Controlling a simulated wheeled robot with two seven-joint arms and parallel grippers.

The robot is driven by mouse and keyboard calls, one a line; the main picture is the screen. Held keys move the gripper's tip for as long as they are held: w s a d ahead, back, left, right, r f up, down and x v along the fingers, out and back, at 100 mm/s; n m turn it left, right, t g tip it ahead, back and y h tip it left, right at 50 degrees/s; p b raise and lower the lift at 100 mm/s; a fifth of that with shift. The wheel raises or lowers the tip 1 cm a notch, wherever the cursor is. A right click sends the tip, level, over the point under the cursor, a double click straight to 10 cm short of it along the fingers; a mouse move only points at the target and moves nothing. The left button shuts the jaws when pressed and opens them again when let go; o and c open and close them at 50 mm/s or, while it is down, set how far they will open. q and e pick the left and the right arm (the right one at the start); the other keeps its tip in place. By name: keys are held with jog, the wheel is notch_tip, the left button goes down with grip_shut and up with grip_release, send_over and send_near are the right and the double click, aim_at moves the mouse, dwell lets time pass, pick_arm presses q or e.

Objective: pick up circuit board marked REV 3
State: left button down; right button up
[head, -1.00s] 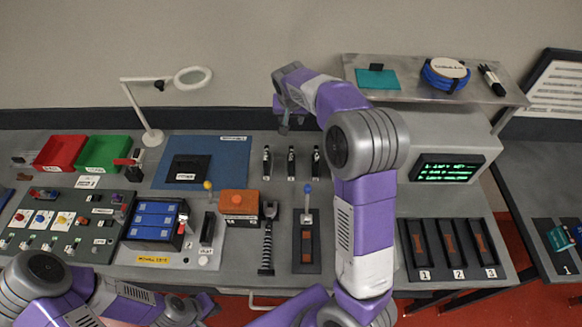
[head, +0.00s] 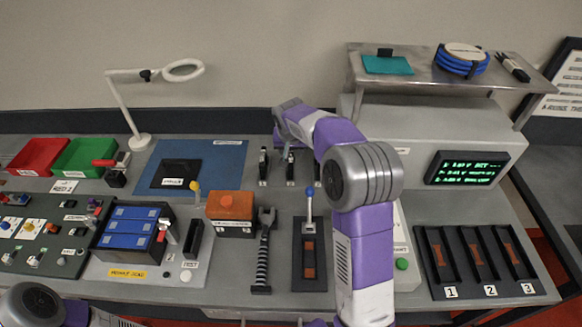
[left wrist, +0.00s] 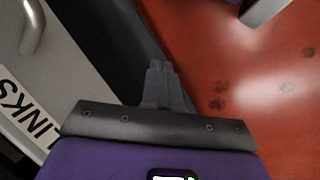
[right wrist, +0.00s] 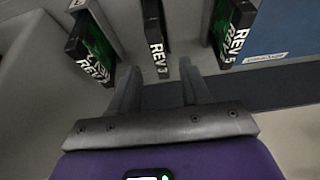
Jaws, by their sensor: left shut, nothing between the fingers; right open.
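Several dark circuit boards stand upright in a row at the back of the bench. In the right wrist view the middle one, marked REV 3 (right wrist: 158,58), is seen edge-on; it also shows in the head view (head: 290,167). A board with green faces stands on each side of it, at left (right wrist: 95,55) and right (right wrist: 232,30); their numbers are hard to read. My right gripper (right wrist: 158,82) is open, its fingers pointing toward the REV 3 board, which lies between their lines. I cannot tell the remaining gap. My left gripper (left wrist: 158,72) is shut and empty, away from the boards.
A blue mat (head: 222,160) with a black plate lies left of the boards. A lever (head: 309,200) and an orange-topped box (head: 230,207) stand in front. A metal shelf (head: 425,88) is at right. In the left wrist view, my left gripper is beside the bench above red floor.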

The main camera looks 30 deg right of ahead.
aim_at(291, 157)
jog(key=x, duration=0.3)
jog(key=b+x, duration=0.1)
jog(key=x, duration=0.1)
jog(key=shift+s+a+f, duration=0.15)
jog(key=shift+s+f, duration=0.05)
jog(key=shift+f, duration=0.1)
jog(key=shift+w+f, duration=0.25)
jog(key=shift+f, duration=0.1)
jog(key=shift+s+r, duration=0.1)
jog(key=shift+c, duration=0.5)
grip_shut()
